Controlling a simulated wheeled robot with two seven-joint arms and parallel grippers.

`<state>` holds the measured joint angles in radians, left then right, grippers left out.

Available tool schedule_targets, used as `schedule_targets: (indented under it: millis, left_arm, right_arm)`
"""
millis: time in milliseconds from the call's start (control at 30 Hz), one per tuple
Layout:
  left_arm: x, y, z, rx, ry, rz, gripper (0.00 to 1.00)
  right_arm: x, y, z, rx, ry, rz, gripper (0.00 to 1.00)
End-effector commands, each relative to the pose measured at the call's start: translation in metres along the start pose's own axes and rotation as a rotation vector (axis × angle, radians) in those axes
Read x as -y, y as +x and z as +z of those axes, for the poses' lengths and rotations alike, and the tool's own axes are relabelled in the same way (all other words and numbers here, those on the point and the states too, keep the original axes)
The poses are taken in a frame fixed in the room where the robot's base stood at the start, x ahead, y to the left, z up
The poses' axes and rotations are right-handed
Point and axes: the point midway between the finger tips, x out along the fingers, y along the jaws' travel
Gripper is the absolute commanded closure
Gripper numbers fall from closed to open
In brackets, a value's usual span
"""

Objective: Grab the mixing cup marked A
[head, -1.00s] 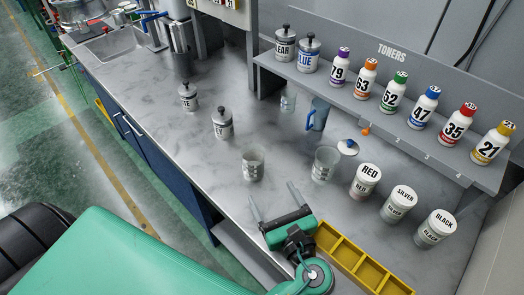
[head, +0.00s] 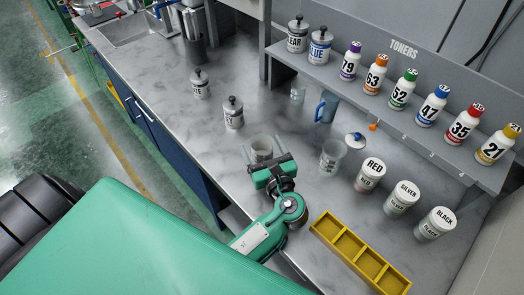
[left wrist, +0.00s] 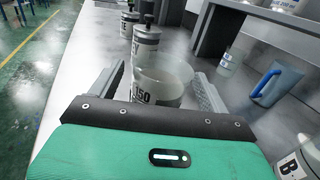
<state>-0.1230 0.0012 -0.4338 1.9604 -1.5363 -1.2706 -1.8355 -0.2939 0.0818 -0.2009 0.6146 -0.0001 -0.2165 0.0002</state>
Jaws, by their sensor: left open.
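A clear mixing cup (head: 262,143) stands upright on the grey counter. My left gripper (head: 262,147) is open, with one finger on each side of this cup. In the left wrist view the same cup (left wrist: 160,82) sits between the two fingers, with "150" on its side; its lower part is hidden by the gripper body and no letter A is readable. Contact with the fingers cannot be told. A second clear cup (head: 331,158) stands to the right; in the left wrist view a letter B shows on a cup (left wrist: 290,165) at the lower right edge.
Two lidded grey cans (head: 233,115) stand behind the cup. A blue-handled jug (head: 327,108), RED, SILVER and BLACK jars (head: 402,198) and a toner shelf (head: 400,100) are to the right. A yellow divided tray (head: 322,232) lies at the counter's front.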

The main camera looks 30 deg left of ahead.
Motion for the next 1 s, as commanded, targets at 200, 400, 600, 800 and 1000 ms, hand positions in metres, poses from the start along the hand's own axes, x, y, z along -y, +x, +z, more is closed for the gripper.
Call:
schedule_targets:
  millis: [200,400,600,800,1000]
  left_arm:
    - [0.0,0.0097,-0.0005,-0.002,-0.001,0.0,0.21]
    - [0.0,0.0093,-0.0006,-0.001,-0.001,0.0,0.36]
    - [0.0,0.0092,-0.0005,-0.001,-0.001,0.0,0.7]
    - [0.0,0.0092,-0.0001,-0.001,-0.001,0.0,0.71]
    - [0.0002,0.0116,0.0049,-0.001,-0.001,0.0,0.71]
  right_arm:
    - [0.0001,-0.0028,0.0063,0.008,0.0,0.0,0.23]
    - [0.0002,-0.0028,0.0052,0.007,0.0,0.0,0.23]
    - [0.0016,-0.0028,0.0038,0.005,0.001,-0.002,0.23]
    - [0.0047,-0.0029,0.0026,0.004,0.003,-0.005,0.23]
    - [0.0057,-0.0081,0.0005,0.002,0.004,-0.006,0.23]
